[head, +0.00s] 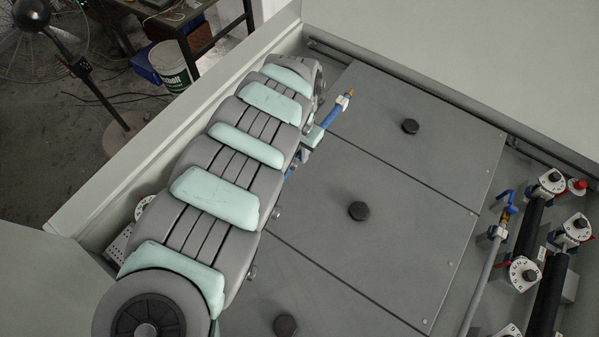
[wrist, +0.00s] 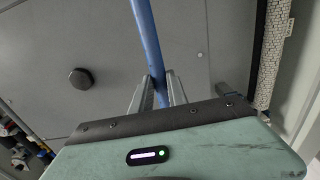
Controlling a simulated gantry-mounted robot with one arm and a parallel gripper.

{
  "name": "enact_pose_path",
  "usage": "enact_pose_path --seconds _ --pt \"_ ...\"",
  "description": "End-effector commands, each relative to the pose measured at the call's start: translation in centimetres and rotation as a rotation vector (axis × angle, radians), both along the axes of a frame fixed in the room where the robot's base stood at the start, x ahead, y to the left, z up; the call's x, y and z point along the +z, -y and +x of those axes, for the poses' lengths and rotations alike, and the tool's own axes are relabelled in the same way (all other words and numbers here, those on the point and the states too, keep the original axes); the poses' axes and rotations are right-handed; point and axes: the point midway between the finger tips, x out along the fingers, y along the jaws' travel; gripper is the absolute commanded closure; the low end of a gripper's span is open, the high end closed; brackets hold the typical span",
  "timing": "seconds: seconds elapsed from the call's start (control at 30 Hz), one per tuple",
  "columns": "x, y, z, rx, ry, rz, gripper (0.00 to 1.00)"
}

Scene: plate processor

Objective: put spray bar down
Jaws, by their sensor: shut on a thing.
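The spray bar is a blue rod (wrist: 146,38) that runs up and out of the top of the wrist view. My gripper (wrist: 158,86) is shut on it, with one metal finger on each side. In the head view the spray bar (head: 330,115) sticks out past the far right side of my arm, with a brass-coloured tip at its upper end. My arm hides most of my gripper there, and part of the bar. The bar lies over the grey panels; I cannot tell whether it touches them.
Grey panels (head: 398,190) with black round knobs (head: 358,211) fill the middle. Valves with white dials (head: 523,273) and a grey pipe (head: 480,285) with a blue-and-brass fitting stand at the right. A pale wall (head: 190,110) runs along the left. The panels right of the arm are largely clear.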

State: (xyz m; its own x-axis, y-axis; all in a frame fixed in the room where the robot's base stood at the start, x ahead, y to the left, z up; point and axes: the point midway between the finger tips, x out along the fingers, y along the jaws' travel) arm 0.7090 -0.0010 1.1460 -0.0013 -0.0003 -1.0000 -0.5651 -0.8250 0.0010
Motion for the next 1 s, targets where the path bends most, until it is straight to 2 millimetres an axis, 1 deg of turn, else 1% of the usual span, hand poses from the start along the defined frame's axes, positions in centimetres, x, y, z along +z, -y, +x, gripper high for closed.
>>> enact_pose_path --seconds 0.03,0.1,0.23,0.3,0.47,0.73,0.83,1.0 --pt "-1.2 0.2 -0.2 0.001 -0.006 -0.004 1.00" --pt "-3.0 0.3 -0.2 0.001 -0.005 -0.007 1.00" --pt "-5.5 0.2 -0.2 0.000 -0.004 -0.004 1.00" --pt "-6.3 0.2 0.0 0.001 -0.001 -0.005 1.00" --pt "-7.1 0.1 0.1 0.001 0.003 -0.002 1.00" --pt "-10.1 0.1 0.1 0.002 0.002 -0.004 1.00" --pt "-10.6 0.0 0.1 0.002 0.003 -0.001 1.00" --pt "-10.6 0.0 0.2 0.002 0.004 0.000 1.00"
